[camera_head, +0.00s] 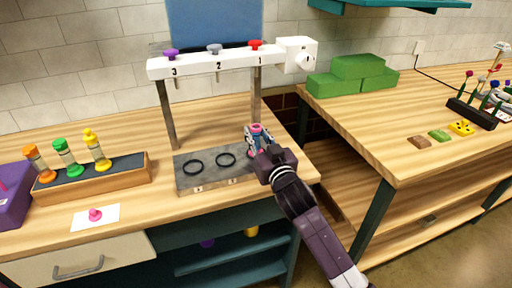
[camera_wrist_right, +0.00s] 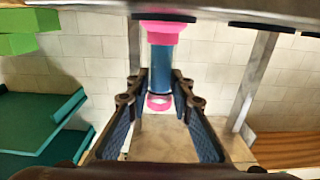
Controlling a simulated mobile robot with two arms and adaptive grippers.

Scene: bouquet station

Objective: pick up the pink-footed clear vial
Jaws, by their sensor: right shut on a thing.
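The pink-footed clear vial (camera_head: 256,129) is upright at the right end of the grey ringed block (camera_head: 212,180), below the numbered bar. Its pink top shows in the head view; most of its body is hidden behind my right gripper (camera_head: 259,143). In the right wrist view the vial (camera_wrist_right: 162,68) has a bluish see-through body with pink at both ends. It is between the two fingers of my right gripper (camera_wrist_right: 158,90), which is shut on it. I cannot tell whether its foot touches the block. My left gripper is not in view.
The white bar (camera_head: 205,63) stands on posts behind and above the vial. A wooden rack (camera_head: 120,178) with orange, green and yellow vials is at left. A pink knob (camera_head: 95,214) lies on a white card. Green blocks (camera_head: 357,72) sit on the right table, across a gap.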

